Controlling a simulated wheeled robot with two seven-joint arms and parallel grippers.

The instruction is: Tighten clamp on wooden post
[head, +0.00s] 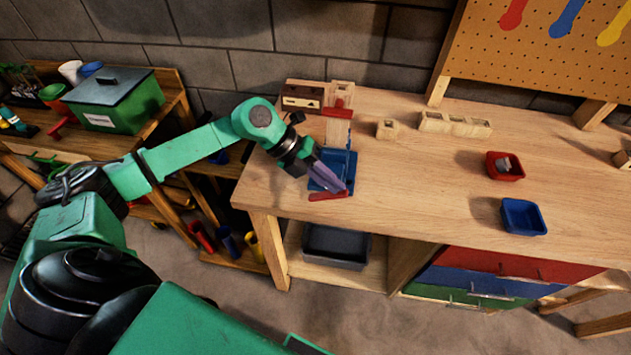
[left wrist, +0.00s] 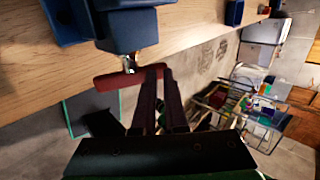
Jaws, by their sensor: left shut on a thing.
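The clamp is a blue vise (head: 318,184) near the left front edge of the workbench; its blue body also shows in the left wrist view (left wrist: 128,32). Its red handle bar (head: 322,196) lies in front of it, seen large in the left wrist view (left wrist: 110,80). A pale wooden post (head: 337,130) stands upright at the vise, with a red piece (head: 340,113) across it. My left gripper (head: 346,187) is shut on the right end of the red handle, also seen in the left wrist view (left wrist: 158,72). The gripper partly hides the vise. My right gripper is not in view.
Small wooden blocks (head: 455,124), a red bin (head: 504,168) and a blue bin (head: 523,217) sit farther right. A green toolbox (head: 115,100) stands on the left bench. The bench middle is clear.

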